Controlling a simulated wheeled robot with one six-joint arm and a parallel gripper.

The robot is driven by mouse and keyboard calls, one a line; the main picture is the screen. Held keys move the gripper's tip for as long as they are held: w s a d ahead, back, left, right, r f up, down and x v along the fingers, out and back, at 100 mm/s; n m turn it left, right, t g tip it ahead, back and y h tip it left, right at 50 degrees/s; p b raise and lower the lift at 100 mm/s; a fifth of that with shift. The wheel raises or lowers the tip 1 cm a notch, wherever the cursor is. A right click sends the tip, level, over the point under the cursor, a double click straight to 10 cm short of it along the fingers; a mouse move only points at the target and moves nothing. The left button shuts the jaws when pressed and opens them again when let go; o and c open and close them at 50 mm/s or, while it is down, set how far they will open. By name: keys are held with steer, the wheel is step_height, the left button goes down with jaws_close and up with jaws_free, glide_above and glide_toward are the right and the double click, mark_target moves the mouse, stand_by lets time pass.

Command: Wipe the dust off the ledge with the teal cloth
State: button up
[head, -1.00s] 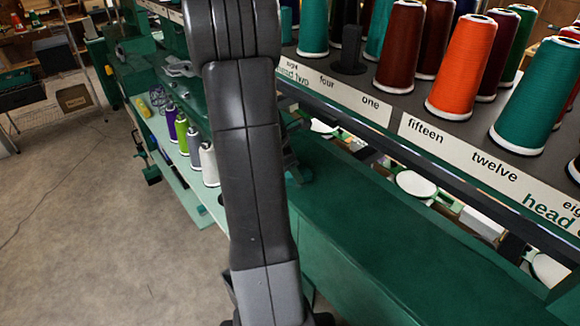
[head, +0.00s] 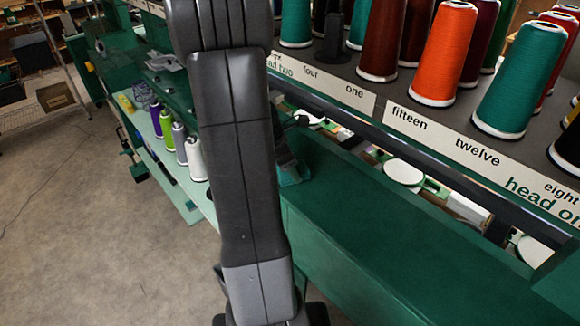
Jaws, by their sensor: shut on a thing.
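My gripper (head: 287,152) shows only in part, dark, just right of my arm, which hides the rest of it. It is shut on the teal cloth (head: 294,174), a small bit of which hangs below it. The cloth is at the far end of a long dark green ledge (head: 390,255) that runs toward the lower right. I cannot tell whether the cloth touches the ledge. I cannot make out dust on the ledge's green top.
A rack with several thread cones, such as an orange cone (head: 444,55) and a teal cone (head: 520,80), stands above the ledge. White labels (head: 440,135) line its edge. More cones (head: 195,160) stand on a pale low shelf at left. Open floor (head: 90,240) lies left.

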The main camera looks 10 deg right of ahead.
step_height(320, 180, up, 4)
steer(key=p, duration=0.3)
steer(key=shift+w+r, duration=0.1)
steer(key=shift+r, duration=0.8)
steer(key=shift+r, duration=1.55)
steer(key=shift+f, duration=0.1)
